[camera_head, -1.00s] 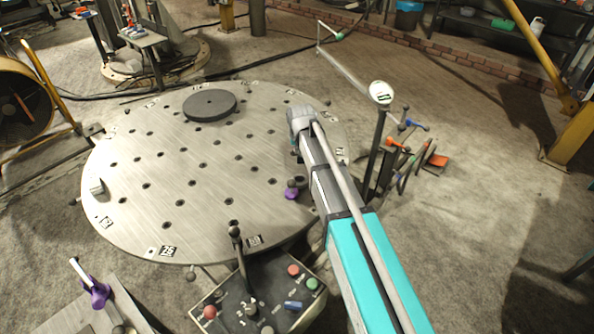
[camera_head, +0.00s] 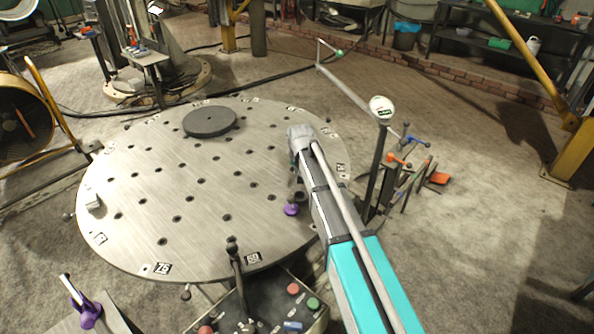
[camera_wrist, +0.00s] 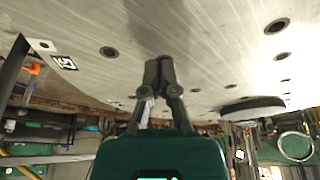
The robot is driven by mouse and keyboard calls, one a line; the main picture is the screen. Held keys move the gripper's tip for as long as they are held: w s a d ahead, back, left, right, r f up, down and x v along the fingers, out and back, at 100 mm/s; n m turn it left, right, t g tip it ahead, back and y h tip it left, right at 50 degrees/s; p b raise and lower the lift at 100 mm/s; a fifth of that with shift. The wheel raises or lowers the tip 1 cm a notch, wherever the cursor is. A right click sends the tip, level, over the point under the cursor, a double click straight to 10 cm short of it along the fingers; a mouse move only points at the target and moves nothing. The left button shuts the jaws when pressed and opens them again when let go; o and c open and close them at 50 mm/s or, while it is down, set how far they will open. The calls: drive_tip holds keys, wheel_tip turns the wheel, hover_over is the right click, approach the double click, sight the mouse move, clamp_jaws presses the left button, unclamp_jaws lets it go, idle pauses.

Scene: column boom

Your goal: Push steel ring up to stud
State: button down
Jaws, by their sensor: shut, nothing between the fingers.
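In the wrist view my gripper (camera_wrist: 161,62) has its dark fingers together and holds nothing. Its tips are close to the round steel table plate (camera_wrist: 205,35), which fills the top of that view; I cannot tell whether they touch. In the head view my arm reaches over the right part of the plate (camera_head: 200,175), and the gripper is largely hidden behind the arm. A flat dark disc (camera_head: 210,121) lies on the far part of the plate, apart from my arm; it also shows in the wrist view (camera_wrist: 252,106). I cannot clearly make out a steel ring or a stud.
A small metal block (camera_head: 93,201) sits at the plate's left edge. A purple-based part (camera_head: 291,209) is close to my arm at the near right edge. A control box with a lever (camera_head: 233,250) stands in front. A post with a gauge (camera_head: 382,107) stands right of my arm.

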sight(298, 187)
drive_tip(key=shift+b+x, duration=3.15)
drive_tip(key=shift+x, duration=0.5)
drive_tip(key=s, duration=0.3)
drive_tip(key=shift+d+r, duration=0.25)
drive_tip(key=shift+r, duration=0.05)
drive_tip(key=shift+s+d, duration=0.1)
drive_tip(key=shift+s, duration=0.5)
drive_tip(key=shift+s, duration=0.1)
drive_tip(key=shift+s+d, duration=0.15)
drive_tip(key=shift+s, duration=0.6)
drive_tip(key=shift+w, duration=0.1)
